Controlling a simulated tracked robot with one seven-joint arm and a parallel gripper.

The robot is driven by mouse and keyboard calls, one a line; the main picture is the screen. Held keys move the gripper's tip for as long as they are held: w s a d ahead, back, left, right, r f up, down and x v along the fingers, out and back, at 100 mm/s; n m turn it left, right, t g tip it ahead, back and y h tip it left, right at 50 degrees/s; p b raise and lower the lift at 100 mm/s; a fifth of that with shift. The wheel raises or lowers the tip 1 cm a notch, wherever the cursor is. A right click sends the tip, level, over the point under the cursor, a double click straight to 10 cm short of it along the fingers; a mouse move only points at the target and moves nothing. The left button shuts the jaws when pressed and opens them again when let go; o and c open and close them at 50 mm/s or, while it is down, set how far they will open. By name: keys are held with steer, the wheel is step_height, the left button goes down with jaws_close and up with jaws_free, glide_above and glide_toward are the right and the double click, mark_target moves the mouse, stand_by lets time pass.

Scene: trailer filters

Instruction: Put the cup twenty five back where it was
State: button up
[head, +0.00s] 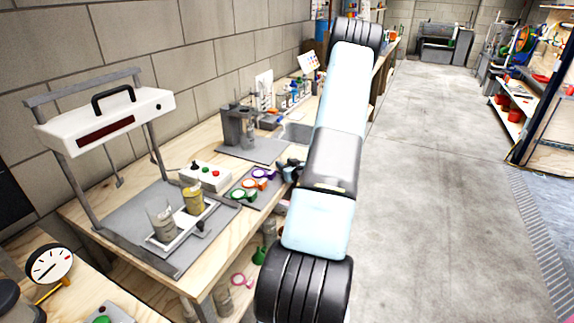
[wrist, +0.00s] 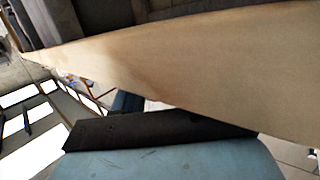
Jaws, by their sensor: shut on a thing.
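Several coloured ring-shaped cups, green (head: 237,195), red (head: 249,184), orange (head: 258,179) and purple (head: 265,173), sit on a dark mat (head: 262,199) on the workbench. No number can be read on any of them, so I cannot tell which is cup twenty five. My gripper (head: 291,168) is at the bench's right edge, just right of the purple cup, partly hidden by my arm. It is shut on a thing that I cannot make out. In the wrist view a pale wood-like surface (wrist: 220,70) fills much of the picture, and no cup shows clearly.
A white box with a dark display (head: 105,120) hangs on a frame above a tray (head: 165,243) holding a clear cup (head: 161,222) and a yellow cup (head: 193,199). The floor (head: 440,200) to the right is clear.

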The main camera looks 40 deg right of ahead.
steer(key=shift+s+a+f, duration=0.15)
steer(key=shift+s+f, duration=0.05)
steer(key=shift+f, duration=0.4)
steer(key=o, duration=0.9)
steer(key=shift+c, duration=0.2)
steer(key=shift+o, duration=0.9)
steer(key=shift+r, duration=0.5)
steer(key=v, duration=1.1)
steer(key=w+r, duration=0.1)
steer(key=w+a+r+n+g, duration=0.1)
steer(key=r, duration=0.1)
steer(key=w+a+r+g, duration=0.1)
steer(key=w+r, duration=0.1)
steer(key=shift+a+r+n+y, duration=0.2)
steer(key=shift+n+y, duration=0.2)
steer(key=w+a+r+g, duration=0.2)
steer(key=a+r+g, duration=0.2)
steer(key=a+r, duration=1.05)
steer(key=s+a+r+g+y, duration=0.1)
steer(key=s+a+r, duration=0.6)
steer(key=s+a, duration=0.2)
steer(key=s+a+r+n+g+y, duration=0.1)
steer(key=s+a+r+g+y, duration=0.1)
steer(key=s+a+r, duration=0.4)
steer(key=s+a, duration=0.4)
steer(key=s, duration=0.2)
steer(key=shift+r+g, duration=0.3)
steer(key=shift+r, duration=0.05)
